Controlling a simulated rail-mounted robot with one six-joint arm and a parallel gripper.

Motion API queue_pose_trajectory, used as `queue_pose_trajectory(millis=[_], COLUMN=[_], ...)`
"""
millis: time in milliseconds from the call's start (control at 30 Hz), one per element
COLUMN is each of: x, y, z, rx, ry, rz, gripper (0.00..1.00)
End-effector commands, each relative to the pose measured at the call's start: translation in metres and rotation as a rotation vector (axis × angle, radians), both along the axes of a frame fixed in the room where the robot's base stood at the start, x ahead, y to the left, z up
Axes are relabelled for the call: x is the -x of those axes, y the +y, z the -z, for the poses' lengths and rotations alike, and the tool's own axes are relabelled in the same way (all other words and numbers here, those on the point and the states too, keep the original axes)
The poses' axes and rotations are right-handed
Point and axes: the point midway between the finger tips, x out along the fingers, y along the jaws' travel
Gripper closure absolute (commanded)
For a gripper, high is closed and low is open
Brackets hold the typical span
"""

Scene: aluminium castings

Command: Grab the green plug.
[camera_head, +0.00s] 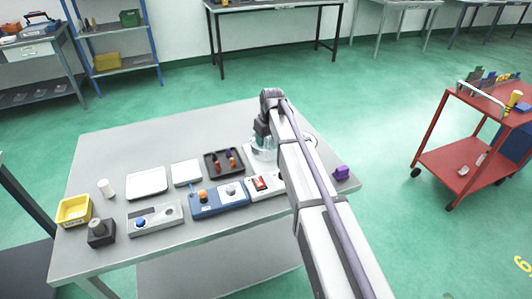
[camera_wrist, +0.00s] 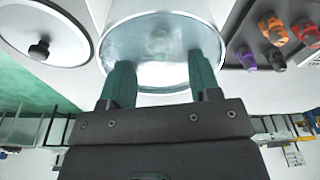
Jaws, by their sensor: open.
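I cannot make out a green plug in either view. In the wrist view, my gripper (camera_wrist: 160,70) has two teal fingers spread apart, with no object clearly held between them. They are at a shiny metal round vessel (camera_wrist: 150,18); I cannot tell whether they touch it or reach inside. In the head view, my arm hides most of my gripper and part of the vessel (camera_head: 262,154). A dark tray (camera_head: 209,162) left of the vessel holds orange-red and dark plugs. In the wrist view, orange, red and purple plugs (camera_wrist: 272,28) show at the right.
A round lid with a black knob (camera_wrist: 39,49) lies beside the vessel. Switch boxes (camera_head: 220,200), a yellow bin (camera_head: 74,211), pale trays (camera_head: 147,183) and a purple block (camera_head: 341,172) share the grey table (camera_head: 110,150). A red cart (camera_head: 462,165) stands right. The table's back left is clear.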

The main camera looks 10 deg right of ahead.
Motion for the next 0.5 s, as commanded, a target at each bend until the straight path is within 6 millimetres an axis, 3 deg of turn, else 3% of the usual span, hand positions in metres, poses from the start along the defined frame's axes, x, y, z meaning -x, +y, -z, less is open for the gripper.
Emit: queue_pose_trajectory(millis=[33,133,367,500], x=[-0.002,-0.005,-0.005,-0.005], y=[0.001,0.003,0.003,0.003], z=[0.021,0.038,0.035,0.035], rx=[0.0,0.0,0.0,0.0], ry=[0.0,0.0,0.0,0.0], rz=[0.0,0.0,0.0,0.0], gripper=[0.43,0.43,0.43,0.54])
